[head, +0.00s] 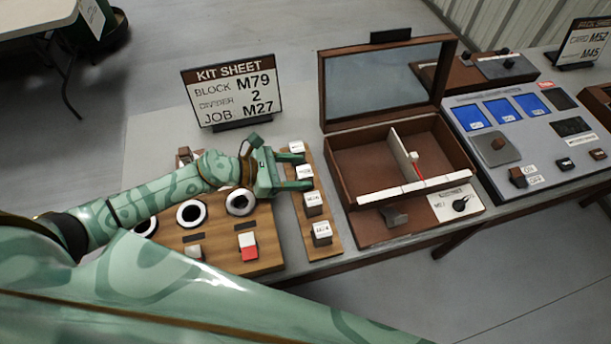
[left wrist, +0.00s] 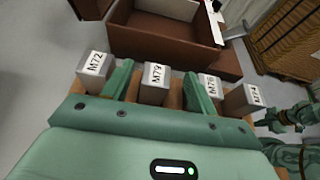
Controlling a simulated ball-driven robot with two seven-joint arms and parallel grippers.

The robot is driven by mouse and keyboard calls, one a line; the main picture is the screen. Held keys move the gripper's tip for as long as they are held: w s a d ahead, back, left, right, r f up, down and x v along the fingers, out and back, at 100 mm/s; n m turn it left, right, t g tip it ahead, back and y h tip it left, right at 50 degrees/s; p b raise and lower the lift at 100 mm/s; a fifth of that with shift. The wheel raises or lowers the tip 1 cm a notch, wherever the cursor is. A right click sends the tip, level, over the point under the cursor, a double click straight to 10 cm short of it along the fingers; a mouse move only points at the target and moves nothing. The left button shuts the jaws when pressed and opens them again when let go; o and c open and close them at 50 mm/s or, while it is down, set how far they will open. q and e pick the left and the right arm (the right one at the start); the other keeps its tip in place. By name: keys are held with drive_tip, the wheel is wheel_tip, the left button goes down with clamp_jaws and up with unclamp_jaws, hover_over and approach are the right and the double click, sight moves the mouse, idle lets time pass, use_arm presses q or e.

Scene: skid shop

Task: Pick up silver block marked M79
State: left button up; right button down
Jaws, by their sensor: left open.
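The silver block marked M79 (left wrist: 155,82) stands on a wooden strip, second from the left in the left wrist view. In the head view this block (head: 304,172) is second from the far end. My left gripper (head: 293,171) is open and reaches in from the left. In the left wrist view my left gripper's fingers (left wrist: 159,88) stand on either side of M79, with small gaps showing. Block M72 (left wrist: 95,68) is outside the left finger, and another silver block (left wrist: 210,86) is just outside the right finger. Green parts of mine show at that view's right edge; their jaws are unclear.
The block marked M74 (left wrist: 245,98) stands at the strip's near end. A brown open-lidded box (head: 345,190) with a divider is right of the strip (head: 329,250). A wooden board (head: 215,255) with white rings lies left. The kit sheet (head: 233,90) stands behind.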

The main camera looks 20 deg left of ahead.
use_arm(q)
drive_tip(key=x, duration=0.5)
drive_tip(key=shift+w+d+f, duration=0.15)
drive_tip(key=shift+w+f, duration=0.15)
drive_tip(key=shift+w, duration=0.1)
drive_tip(key=c, duration=1.2)
